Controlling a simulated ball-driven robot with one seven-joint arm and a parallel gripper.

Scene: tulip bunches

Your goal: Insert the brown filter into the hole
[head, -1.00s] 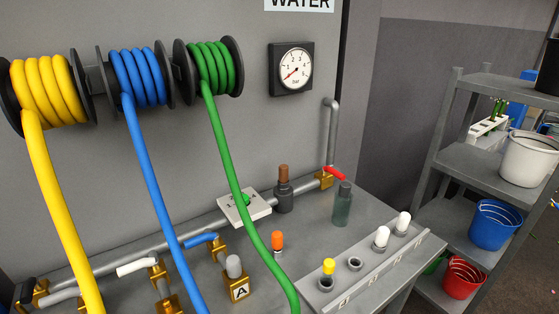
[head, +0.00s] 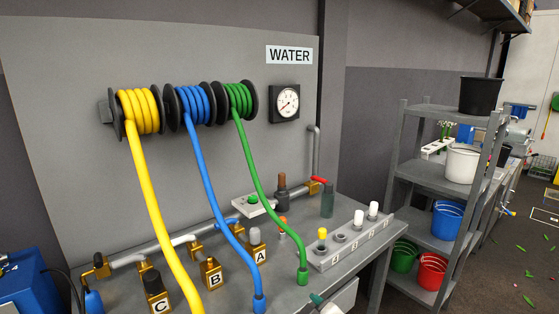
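The brown filter (head: 282,179) stands upright in the top of a dark grey housing (head: 283,201) on the pipe, at the back of the bench. A grey rack (head: 382,237) along the bench's right edge has a row of round holes. A yellow filter (head: 322,234) and two white filters (head: 358,217) stand in it. One hole (head: 340,237), between the yellow and the nearer white filter, looks empty. I cannot tell which hole the task names. My gripper is not recognisable in view.
Yellow, blue and green hoses (head: 263,180) hang from reels across the bench front. A dark green bottle-like cylinder (head: 327,200) stands right of the housing. A pale object with a teal tip (head: 316,298) shows at the bottom edge, unclear. A shelf (head: 425,168) with buckets stands right.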

